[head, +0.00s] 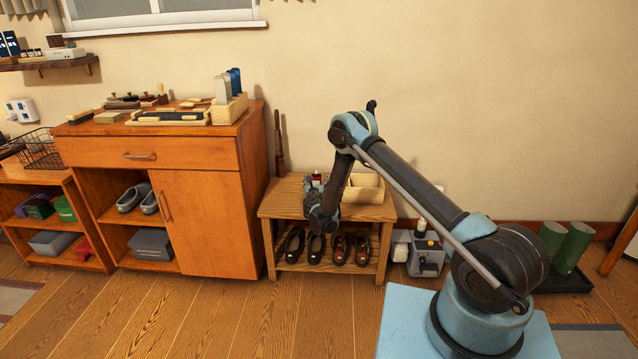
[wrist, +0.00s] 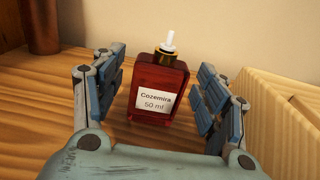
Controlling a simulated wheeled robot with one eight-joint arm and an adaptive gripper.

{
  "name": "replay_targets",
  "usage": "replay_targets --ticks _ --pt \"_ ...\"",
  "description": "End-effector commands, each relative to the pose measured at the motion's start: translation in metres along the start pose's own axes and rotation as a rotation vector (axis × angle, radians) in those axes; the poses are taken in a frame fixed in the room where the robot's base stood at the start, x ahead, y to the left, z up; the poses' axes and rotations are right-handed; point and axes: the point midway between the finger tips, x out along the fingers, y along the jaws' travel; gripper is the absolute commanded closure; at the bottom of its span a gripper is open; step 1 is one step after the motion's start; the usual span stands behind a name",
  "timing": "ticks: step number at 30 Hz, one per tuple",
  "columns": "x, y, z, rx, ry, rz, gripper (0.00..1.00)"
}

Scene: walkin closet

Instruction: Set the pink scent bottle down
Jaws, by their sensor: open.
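The scent bottle (wrist: 157,86) is a deep red, square-sided bottle with a white tip and a label reading "Cozemira 50 ml". In the wrist view it stands upright on a wooden bench top (wrist: 40,90). My gripper (wrist: 161,66) is open, with one blue-padded finger on each side of the bottle and visible gaps on both sides. In the head view the bottle (head: 316,178) shows small on the low slatted bench (head: 284,197), behind the end of my arm. My fingers are hidden there.
A pale wooden box (head: 364,193) stands on the bench right of the bottle; its wall (wrist: 262,120) is near my right finger. Shoes (head: 316,247) sit on the lower shelf. An orange cabinet (head: 203,210) stands left.

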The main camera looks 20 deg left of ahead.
Motion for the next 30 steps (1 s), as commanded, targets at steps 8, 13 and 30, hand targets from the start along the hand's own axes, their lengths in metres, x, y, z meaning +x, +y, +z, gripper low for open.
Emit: replay_targets --ticks 8,13,30 --pt "0.003 0.005 0.000 0.000 0.000 0.003 0.33" --pt "0.003 0.006 0.000 0.000 0.000 0.005 0.63" --pt "0.002 0.009 0.011 0.000 0.000 0.007 0.92"
